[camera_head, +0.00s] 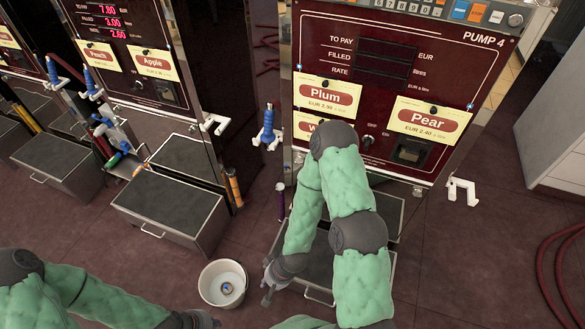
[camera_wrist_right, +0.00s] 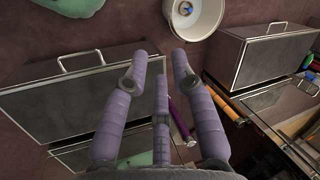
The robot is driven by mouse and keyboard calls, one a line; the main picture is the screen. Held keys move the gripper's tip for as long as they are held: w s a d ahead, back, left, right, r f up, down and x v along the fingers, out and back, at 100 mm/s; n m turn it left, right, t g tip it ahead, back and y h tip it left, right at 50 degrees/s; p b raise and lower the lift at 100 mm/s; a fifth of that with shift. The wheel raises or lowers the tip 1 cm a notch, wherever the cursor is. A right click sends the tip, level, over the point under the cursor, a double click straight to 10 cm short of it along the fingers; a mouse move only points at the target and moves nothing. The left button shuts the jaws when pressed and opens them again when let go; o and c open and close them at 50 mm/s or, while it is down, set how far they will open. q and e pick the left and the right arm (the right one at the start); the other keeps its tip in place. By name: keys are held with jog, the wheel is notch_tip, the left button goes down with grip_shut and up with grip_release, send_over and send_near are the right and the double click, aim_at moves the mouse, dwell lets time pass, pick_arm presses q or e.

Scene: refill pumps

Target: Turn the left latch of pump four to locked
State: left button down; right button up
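Pump 4 (camera_head: 325,60) is a dark red cabinet with Plum and Pear cards. A slim purple handle (camera_head: 281,200) stands low at its left edge; it also shows in the right wrist view (camera_wrist_right: 181,118). I cannot tell whether this is the left latch or whether it is locked. My right gripper (camera_head: 267,287) is low in front of the pump, below the handle and apart from it. In the right wrist view (camera_wrist_right: 160,68) its fingers are spread and empty. My left gripper (camera_head: 211,322) is at the bottom edge; its fingers are unclear.
A white bucket (camera_head: 223,283) stands on the floor left of my right gripper. A grey box (camera_head: 320,263) is under pump 4, partly hidden by my right arm. Orange handles (camera_head: 233,187) stand at the neighbouring pump. A blue nozzle (camera_head: 268,130) hangs beside pump 4. A red hose (camera_head: 562,265) lies right.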

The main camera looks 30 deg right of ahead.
jog(key=w+d+r+m+t+h+b, duration=0.1)
jog(key=w+d+m+t+h, duration=0.1)
jog(key=w+d+m+t, duration=0.45)
jog(key=w+d+r+m+t+h+b, duration=0.1)
jog(key=w+d+m+h, duration=0.2)
jog(key=w, duration=0.7)
jog(key=w+d+r+m+t+h+b, duration=0.1)
jog(key=w+d+r+m+t+h, duration=0.15)
jog(key=d+r+m, duration=0.35)
jog(key=w+d+r+m+t+h+b, duration=0.1)
jog(key=w+d+r+m+t+h, duration=0.1)
jog(key=d+r+m+t+h, duration=0.45)
jog(key=w+d+b, duration=0.1)
jog(key=w+d, duration=0.1)
jog(key=w, duration=0.1)
jog(key=w+d+f+n+g+y+b, duration=0.1)
jog(key=w+d, duration=0.1)
jog(key=w, duration=0.1)
jog(key=w+d+f+n+g+y+b, duration=0.1)
jog(key=w+d, duration=0.1)
jog(key=w, duration=0.1)
grip_shut()
